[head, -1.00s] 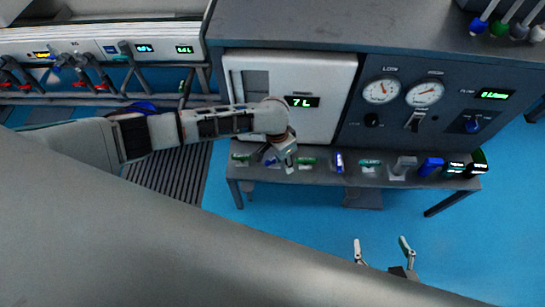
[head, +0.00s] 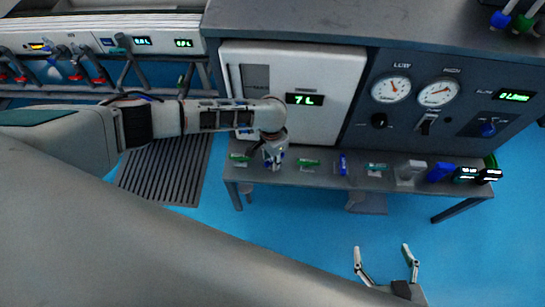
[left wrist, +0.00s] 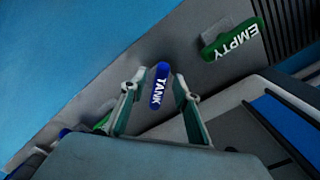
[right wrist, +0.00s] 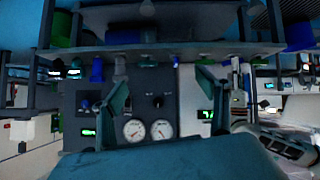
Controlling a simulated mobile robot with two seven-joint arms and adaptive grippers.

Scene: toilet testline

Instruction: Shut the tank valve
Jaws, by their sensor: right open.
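The tank valve is a blue handle marked TANK (left wrist: 160,86) on the grey shelf, centred in the left wrist view. My left gripper (left wrist: 155,88) is open, with one finger on each side of the blue handle and gaps visible between. In the head view my left gripper (head: 273,163) points down at the shelf and largely hides that handle. I cannot tell how far the fingertips are above the shelf. My right gripper (head: 382,248) is open and empty over the blue floor, in front of the shelf.
A green handle marked EMPTY (left wrist: 231,38) sits beside the blue one; it also shows in the head view (head: 239,157). Several other green, blue and grey handles line the shelf (head: 325,178) to the right. Behind are a white panel reading 7 L (head: 335,70) and two dials (head: 391,89).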

